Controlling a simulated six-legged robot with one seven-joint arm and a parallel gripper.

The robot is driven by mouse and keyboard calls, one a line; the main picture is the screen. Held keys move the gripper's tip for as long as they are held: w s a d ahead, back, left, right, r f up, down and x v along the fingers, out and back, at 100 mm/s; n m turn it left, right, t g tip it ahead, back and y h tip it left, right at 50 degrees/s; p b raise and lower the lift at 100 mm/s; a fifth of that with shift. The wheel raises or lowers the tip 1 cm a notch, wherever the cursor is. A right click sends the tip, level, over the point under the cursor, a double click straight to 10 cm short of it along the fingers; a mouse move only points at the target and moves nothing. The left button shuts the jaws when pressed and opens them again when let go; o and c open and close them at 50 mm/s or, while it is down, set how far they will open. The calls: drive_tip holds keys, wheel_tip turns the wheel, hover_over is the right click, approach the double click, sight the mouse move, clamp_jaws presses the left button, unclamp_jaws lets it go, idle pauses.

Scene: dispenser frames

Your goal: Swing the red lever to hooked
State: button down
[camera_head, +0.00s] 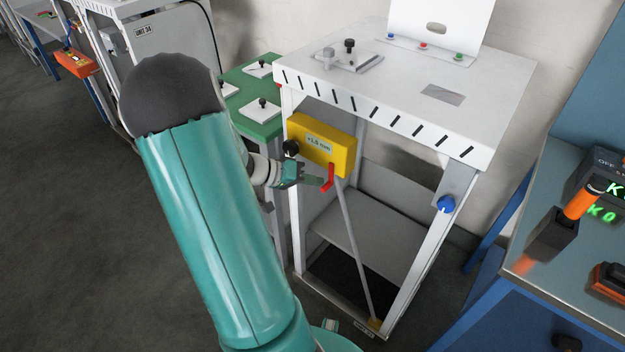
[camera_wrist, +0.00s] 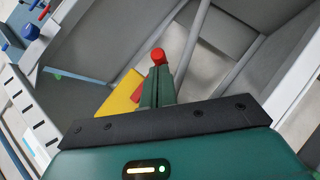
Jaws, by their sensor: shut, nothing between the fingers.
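The red lever (camera_head: 329,178) is on the front of a yellow box (camera_head: 331,149) on the white dispenser frame. It hangs down from the box's lower right part, with its lower end bent to the left. My gripper (camera_head: 322,182) is shut, with its fingertips right at the lever's lower part; I cannot tell whether they touch. In the wrist view the gripper (camera_wrist: 160,82) is shut, and the red lever (camera_wrist: 158,55) shows just beyond the fingertips. The yellow box (camera_wrist: 118,97) is partly hidden behind the fingers there.
The white frame's tabletop (camera_head: 400,85) overhangs the box. A thin grey rod (camera_head: 355,240) slants down below the lever. A blue knob (camera_head: 446,204) sits on the right leg. A green table (camera_head: 245,80) is behind left. A blue bench (camera_head: 560,270) stands right.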

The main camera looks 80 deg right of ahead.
drive_tip(key=shift+s+f, duration=0.1)
drive_tip(key=s+n+g, duration=0.1)
drive_tip(key=n+g, duration=0.1)
drive_tip(key=s+a+n+g, duration=0.1)
drive_tip(key=n+g, duration=0.1)
drive_tip(key=s+n+g+h, duration=0.1)
drive_tip(key=g, duration=0.1)
drive_tip(key=shift+a+f+n+g, duration=0.2)
drive_tip(key=shift+f+n+g, duration=0.1)
drive_tip(key=shift+n, duration=0.1)
idle(0.3)
approach(324, 188)
drive_tip(key=w, duration=0.1)
drive_tip(key=w+r, duration=0.1)
drive_tip(key=w, duration=0.1)
drive_tip(key=shift+w+d, duration=0.25)
drive_tip(key=shift+w, duration=0.05)
idle(0.5)
